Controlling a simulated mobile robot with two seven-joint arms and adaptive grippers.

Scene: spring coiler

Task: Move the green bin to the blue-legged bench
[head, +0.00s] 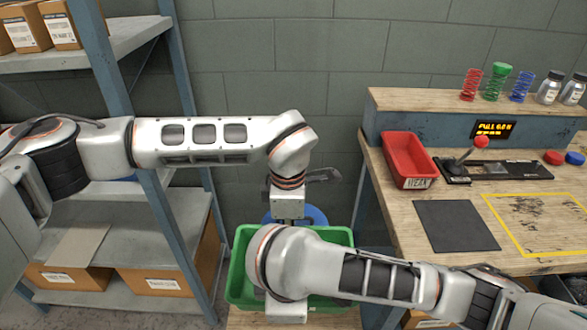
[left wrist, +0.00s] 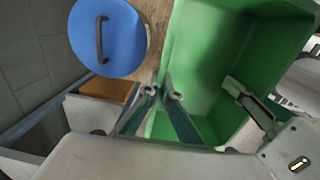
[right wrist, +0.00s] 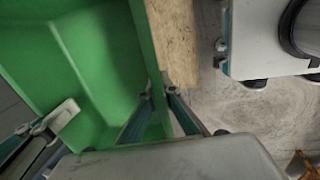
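The green bin (head: 236,275) is open-topped and looks empty, low in the middle of the head view. It is over a wooden surface (head: 250,319); I cannot tell whether it touches it. My left gripper (left wrist: 161,92) has its fingers closed over one rim of the bin (left wrist: 205,65), one finger on each side of the wall. My right gripper (right wrist: 157,91) is likewise closed on the opposite rim of the bin (right wrist: 95,60). In the head view my arms hide both grippers' fingertips. A wooden-topped bench (head: 390,224) with a blue leg (head: 364,205) stands at right.
The bench carries a red bin (head: 409,160), a dark mat (head: 455,225), a joystick panel (head: 495,168) and a yellow-outlined area (head: 540,222). A blue-post shelf (head: 75,255) with boxes stands at left. A blue round lid (left wrist: 107,35) is close behind the green bin.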

